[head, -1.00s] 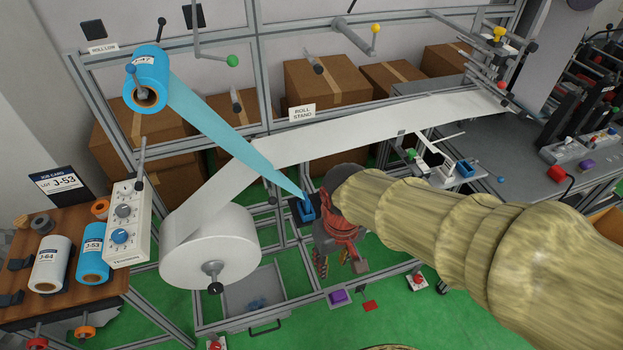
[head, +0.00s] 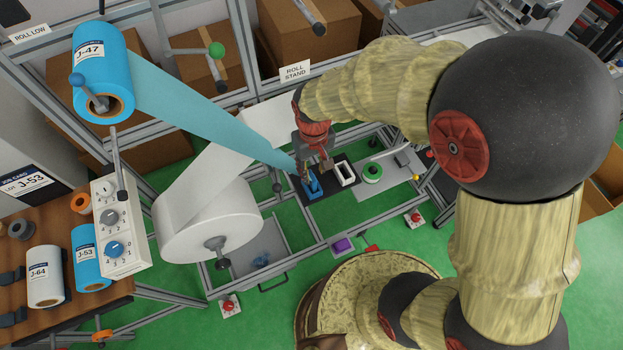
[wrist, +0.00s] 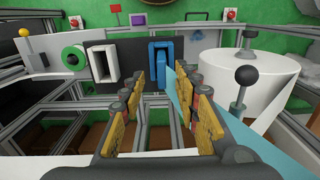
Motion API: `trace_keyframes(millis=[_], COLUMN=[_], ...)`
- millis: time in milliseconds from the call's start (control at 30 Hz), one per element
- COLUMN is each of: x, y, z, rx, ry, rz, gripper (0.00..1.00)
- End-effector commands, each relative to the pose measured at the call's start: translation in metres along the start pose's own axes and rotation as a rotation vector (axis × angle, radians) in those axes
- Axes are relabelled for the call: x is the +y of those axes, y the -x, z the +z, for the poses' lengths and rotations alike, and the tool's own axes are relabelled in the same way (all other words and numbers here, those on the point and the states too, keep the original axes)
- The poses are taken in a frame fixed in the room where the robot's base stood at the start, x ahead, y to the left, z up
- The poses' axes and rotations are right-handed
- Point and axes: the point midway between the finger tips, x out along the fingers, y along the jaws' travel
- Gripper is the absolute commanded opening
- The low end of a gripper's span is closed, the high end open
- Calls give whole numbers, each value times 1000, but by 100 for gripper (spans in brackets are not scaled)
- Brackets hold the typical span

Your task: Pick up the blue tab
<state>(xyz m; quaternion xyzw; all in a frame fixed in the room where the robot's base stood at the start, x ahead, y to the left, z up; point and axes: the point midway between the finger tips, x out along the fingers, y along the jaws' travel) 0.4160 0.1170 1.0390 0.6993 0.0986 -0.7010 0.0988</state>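The blue tab (head: 313,186) appears to be the small blue piece on a black plate (head: 334,191) at the lower end of the light blue film (head: 215,105). In the wrist view the blue piece (wrist: 160,65) stands upright just beyond the fingertips, roughly centred between them. My gripper (head: 315,168) is close above it in the head view and partly covers it. In the wrist view my gripper (wrist: 167,85) has its yellow-padded fingers spread, with nothing held. The film (wrist: 180,90) passes beside the right finger. Contact with the tab cannot be told.
The large white roll (head: 210,222) is to the left. The ROLL STAND rail (head: 296,72) runs behind.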

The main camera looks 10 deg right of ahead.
Motion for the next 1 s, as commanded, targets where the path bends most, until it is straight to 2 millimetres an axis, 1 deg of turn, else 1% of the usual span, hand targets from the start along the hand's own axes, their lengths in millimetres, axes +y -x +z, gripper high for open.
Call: trace_keyframes(millis=[167, 300, 400, 633, 1000], x=[-2, -3, -3, -3, -3], y=[-20, -40, -48, -48, -48], z=[-2, -4, -4, -4, -4], rx=[-2, -1, 0, 1, 1], ry=[1, 0, 0, 0, 0], rz=[0, 0, 0, 0, 0], gripper=[32, 32, 32, 31, 10])
